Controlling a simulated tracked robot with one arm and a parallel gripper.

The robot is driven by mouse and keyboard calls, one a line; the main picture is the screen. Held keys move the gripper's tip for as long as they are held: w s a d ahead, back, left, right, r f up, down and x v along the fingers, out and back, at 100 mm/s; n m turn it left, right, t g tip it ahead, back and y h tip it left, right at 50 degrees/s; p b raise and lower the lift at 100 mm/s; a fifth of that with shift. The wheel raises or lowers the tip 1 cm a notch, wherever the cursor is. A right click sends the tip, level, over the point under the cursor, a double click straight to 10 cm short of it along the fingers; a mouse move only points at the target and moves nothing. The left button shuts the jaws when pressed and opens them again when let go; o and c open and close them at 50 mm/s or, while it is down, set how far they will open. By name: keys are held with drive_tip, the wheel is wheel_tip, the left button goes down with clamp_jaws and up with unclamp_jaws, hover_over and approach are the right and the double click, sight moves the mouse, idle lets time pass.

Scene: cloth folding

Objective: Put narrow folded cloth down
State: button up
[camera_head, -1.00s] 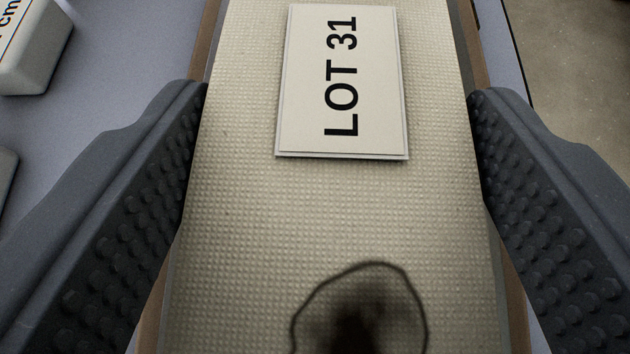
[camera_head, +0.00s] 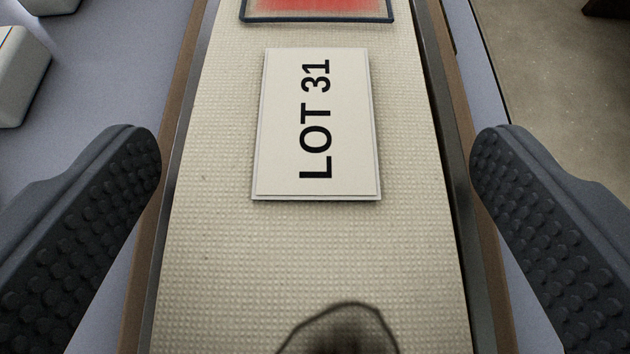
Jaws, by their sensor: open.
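A long, narrow beige strip with a fine waffle texture (camera_head: 320,245) runs lengthwise down the middle of the view; it looks like the folded cloth. It lies flat, and its far and near ends are out of frame. A pale rectangular label reading "LOT 31" (camera_head: 280,125) lies on it. My gripper (camera_head: 316,150) is wide open, with one studded dark finger on each side of the strip. Both fingers are clear of the strip, and nothing is between them except the view of the strip below.
Brown edging (camera_head: 143,250) flanks the strip on both sides, on a grey-blue surface (camera_head: 95,75). A red, dark-bordered panel (camera_head: 318,8) shows at the top. A dark outlined mark (camera_head: 342,335) is at the bottom. Pale blocks (camera_head: 22,75) stand at left. Speckled floor (camera_head: 545,100) shows at right.

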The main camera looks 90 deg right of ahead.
drive_tip(key=shift+f+b, duration=0.2)
drive_tip(key=shift+b, duration=0.15)
drive_tip(key=p+v, duration=0.4)
drive_tip(key=v, duration=1)
drive_tip(key=shift+s, duration=0.1)
